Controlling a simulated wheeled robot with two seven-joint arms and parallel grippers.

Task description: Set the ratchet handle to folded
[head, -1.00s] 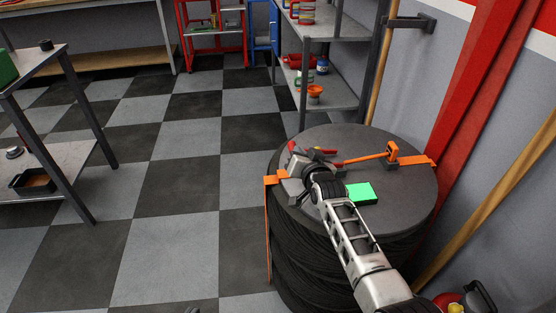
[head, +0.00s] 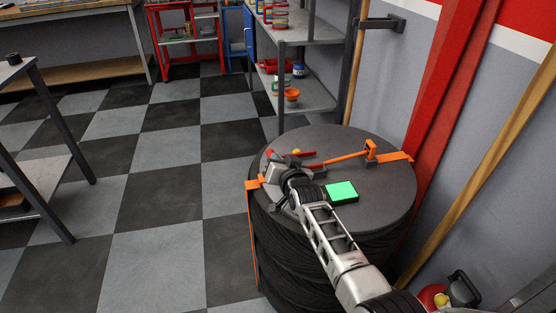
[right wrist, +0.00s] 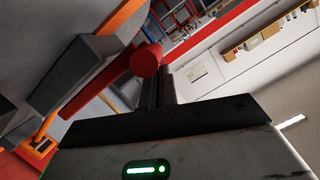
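The ratchet (head: 300,163) lies on top of the tyre stack, on an orange strap, with red handle parts partly hidden by my right gripper. A red cylindrical end of the handle (right wrist: 147,61) shows close up in the right wrist view, in front and left of the fingers. My right gripper (head: 271,168) is at the left side of the ratchet, low over the top. In the right wrist view its dark fingers (right wrist: 160,90) stand close together, with nothing visible between them. Whether they touch the handle I cannot tell. My left gripper is not in view.
The tyre stack (head: 385,200) has a flat dark top. An orange hook piece (head: 371,150) stands on the strap at right. Shelves stand behind; a red post (head: 450,100) and wooden poles stand right.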

